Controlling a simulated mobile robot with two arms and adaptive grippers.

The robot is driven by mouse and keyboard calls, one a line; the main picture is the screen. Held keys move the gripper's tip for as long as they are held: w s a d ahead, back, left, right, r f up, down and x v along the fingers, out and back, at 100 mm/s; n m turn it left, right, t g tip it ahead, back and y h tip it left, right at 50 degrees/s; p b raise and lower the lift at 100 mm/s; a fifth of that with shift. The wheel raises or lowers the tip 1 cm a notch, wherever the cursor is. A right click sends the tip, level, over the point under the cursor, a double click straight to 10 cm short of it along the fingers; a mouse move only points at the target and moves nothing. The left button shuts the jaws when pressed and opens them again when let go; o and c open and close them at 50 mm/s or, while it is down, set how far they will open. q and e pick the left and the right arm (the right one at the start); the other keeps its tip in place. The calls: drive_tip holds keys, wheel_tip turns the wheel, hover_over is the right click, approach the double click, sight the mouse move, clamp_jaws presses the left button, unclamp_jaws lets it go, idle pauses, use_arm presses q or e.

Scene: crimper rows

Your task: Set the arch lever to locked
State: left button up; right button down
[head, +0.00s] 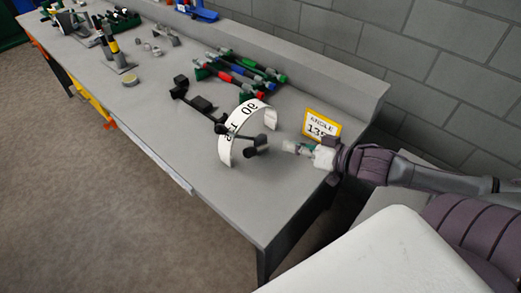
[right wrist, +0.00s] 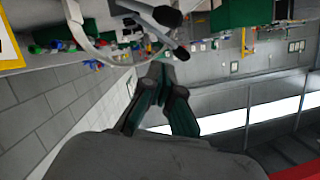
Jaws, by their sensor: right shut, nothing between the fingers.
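The white arch (head: 224,146) with printed numbers stands on the bench's near end. A black lever with knobbed ends (head: 256,146) shows at its open side; I cannot tell its exact setting. My right gripper (head: 288,146) is just right of the lever's knob, with a small gap showing. In the right wrist view its fingers (right wrist: 163,72) are shut and empty. There the arch (right wrist: 92,48) curves at upper left and the black lever parts (right wrist: 160,16) are close beyond the fingertips. Whether they touch is unclear. My left gripper is out of view.
A yellow-framed card (head: 321,125) reading "ANGLE" and about 135 stands behind my right gripper. A rack of colored-handled tools (head: 240,70) and a black clamp-like tool (head: 195,100) lie farther along the bench (head: 165,135). The bench front beside the arch is clear.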

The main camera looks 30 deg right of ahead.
sight(253, 154)
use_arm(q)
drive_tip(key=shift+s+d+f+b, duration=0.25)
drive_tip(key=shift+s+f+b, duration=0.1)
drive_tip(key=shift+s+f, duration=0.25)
use_arm(e)
drive_tip(key=w+a+f, duration=0.5)
drive_tip(key=w, duration=0.2)
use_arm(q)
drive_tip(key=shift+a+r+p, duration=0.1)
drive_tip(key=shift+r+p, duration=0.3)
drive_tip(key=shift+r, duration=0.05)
use_arm(e)
drive_tip(key=shift+s+a+f+n, duration=0.15)
drive_tip(key=shift+a+f+n, duration=0.1)
drive_tip(key=shift+f+n, duration=0.15)
drive_tip(key=shift+s+a+f+n+h+p, duration=0.15)
drive_tip(key=shift+a+f+n+h+p, duration=0.25)
drive_tip(key=shift+f+n+h+p, duration=0.15)
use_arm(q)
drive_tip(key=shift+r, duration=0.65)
use_arm(e)
drive_tip(key=shift+s+a+f+n+h, duration=0.1)
drive_tip(key=shift+a+f+n+h, duration=0.2)
drive_tip(key=shift+f+n, duration=0.25)
drive_tip(key=shift+s+a+f+n+h, duration=0.1)
drive_tip(key=shift+a+f+n+h, duration=0.05)
drive_tip(key=shift+f+n+h, duration=0.3)
